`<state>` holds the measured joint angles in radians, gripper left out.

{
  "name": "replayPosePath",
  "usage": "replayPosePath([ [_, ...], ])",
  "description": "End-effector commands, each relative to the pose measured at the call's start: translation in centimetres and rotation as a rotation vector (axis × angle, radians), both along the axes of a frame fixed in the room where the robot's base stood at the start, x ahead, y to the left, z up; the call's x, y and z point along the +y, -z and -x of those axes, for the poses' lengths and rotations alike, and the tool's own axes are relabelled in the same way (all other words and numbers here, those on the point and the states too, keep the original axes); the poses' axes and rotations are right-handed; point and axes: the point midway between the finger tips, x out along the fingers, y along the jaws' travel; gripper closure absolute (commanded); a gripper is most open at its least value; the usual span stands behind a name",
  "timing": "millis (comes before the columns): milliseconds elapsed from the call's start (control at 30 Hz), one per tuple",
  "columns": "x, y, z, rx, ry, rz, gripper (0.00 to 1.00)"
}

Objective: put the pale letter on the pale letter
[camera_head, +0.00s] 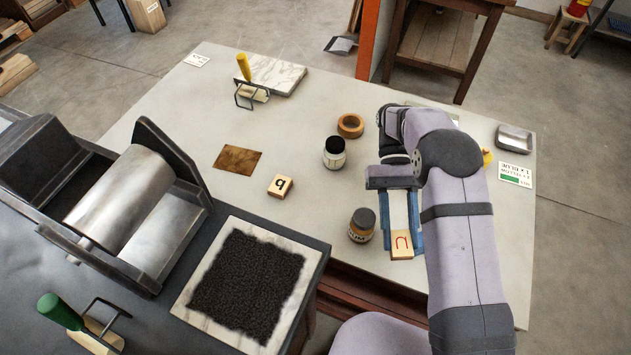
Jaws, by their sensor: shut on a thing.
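My gripper (402,234) points toward the near edge of the table, its two blue fingers on either side of a pale wooden letter block (402,246) with a reddish U-like letter. It is shut on this block. Whether the block touches the table cannot be told. Another pale wooden letter block (280,186), with a dark letter like a b or q, lies on the table to the left, apart from my gripper. My arm hides part of the table on the right.
A brown plate (237,159) lies left. A black inked slab (250,285) and roller press (120,205) occupy the lower left.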

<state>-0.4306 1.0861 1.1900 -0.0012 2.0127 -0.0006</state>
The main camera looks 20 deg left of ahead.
Motion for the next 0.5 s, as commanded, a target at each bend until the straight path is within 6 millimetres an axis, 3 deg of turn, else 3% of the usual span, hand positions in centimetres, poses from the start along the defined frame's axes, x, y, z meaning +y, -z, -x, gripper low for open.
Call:
replayPosePath([
  [167,4.4,0.1,0.8,0.002,0.248,-0.005,0.87],
  [500,12.0,-1.5,0.6,0.033,0.658,0.002,0.87],
])
